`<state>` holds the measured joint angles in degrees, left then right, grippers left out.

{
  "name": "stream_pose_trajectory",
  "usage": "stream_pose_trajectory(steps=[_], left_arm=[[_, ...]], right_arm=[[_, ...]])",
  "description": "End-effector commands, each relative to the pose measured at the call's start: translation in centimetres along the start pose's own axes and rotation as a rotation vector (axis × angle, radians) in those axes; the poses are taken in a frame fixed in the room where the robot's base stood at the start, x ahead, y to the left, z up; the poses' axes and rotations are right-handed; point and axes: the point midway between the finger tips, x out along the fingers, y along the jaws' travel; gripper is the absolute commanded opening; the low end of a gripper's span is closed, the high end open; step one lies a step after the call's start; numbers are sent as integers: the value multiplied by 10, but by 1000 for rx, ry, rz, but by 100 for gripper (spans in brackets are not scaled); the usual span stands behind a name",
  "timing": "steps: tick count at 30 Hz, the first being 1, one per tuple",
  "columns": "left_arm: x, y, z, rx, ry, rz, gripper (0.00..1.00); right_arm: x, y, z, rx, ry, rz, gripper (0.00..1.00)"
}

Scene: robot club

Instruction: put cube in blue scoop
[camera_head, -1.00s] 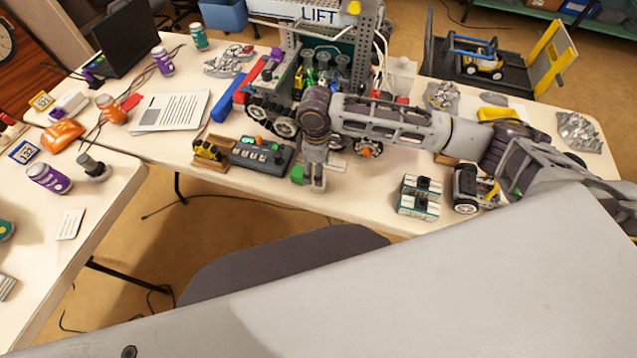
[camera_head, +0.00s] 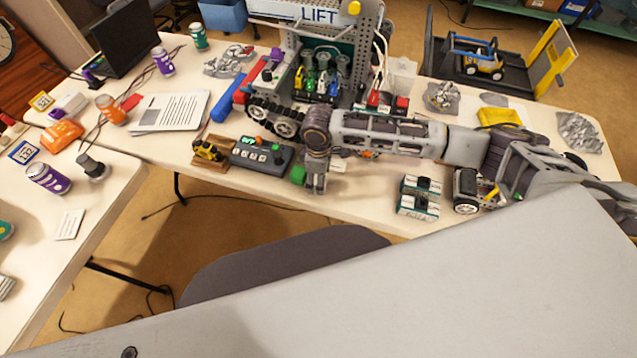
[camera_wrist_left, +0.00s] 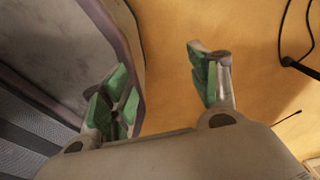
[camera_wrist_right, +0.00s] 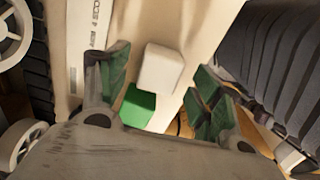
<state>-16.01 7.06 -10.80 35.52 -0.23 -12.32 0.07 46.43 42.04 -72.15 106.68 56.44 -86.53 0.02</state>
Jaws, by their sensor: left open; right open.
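A white cube (camera_wrist_right: 160,68) shows in the right wrist view, between and beyond the fingers of my right gripper (camera_wrist_right: 157,82). A green block (camera_wrist_right: 138,106) lies close to it, nearer the left finger; it also shows in the head view (camera_head: 298,174). My right gripper (camera_head: 316,186) is open and points down at the table's front edge, beside the green block. Small blue (camera_head: 334,84), green and yellow pieces stand in the machine marked LIFT; I cannot tell if the blue one is the scoop. My left gripper (camera_wrist_left: 165,85) is open and empty above the floor.
The LIFT machine (camera_head: 310,100) with wheels and tracks stands just behind my right gripper. A grey control box (camera_head: 262,153) is to its left, and two green-and-white packs (camera_head: 419,196) are to its right.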

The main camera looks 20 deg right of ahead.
Motion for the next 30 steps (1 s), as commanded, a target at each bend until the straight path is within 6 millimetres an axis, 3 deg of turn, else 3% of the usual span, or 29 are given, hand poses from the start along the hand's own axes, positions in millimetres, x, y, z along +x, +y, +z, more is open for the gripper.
stream_pose_trajectory(steps=[7, 21, 30], left_arm=[[1, 5, 0, -2, 0, 5, 61], [1, -3, 9, 3, -10, -3, 61], [0, -7, 13, 4, -14, -7, 61]], right_arm=[[20, 0, 0, 0, 0, 1, 65], [20, 0, 0, 0, 1, 1, 65], [20, 0, 0, 0, 1, 2, 28]])
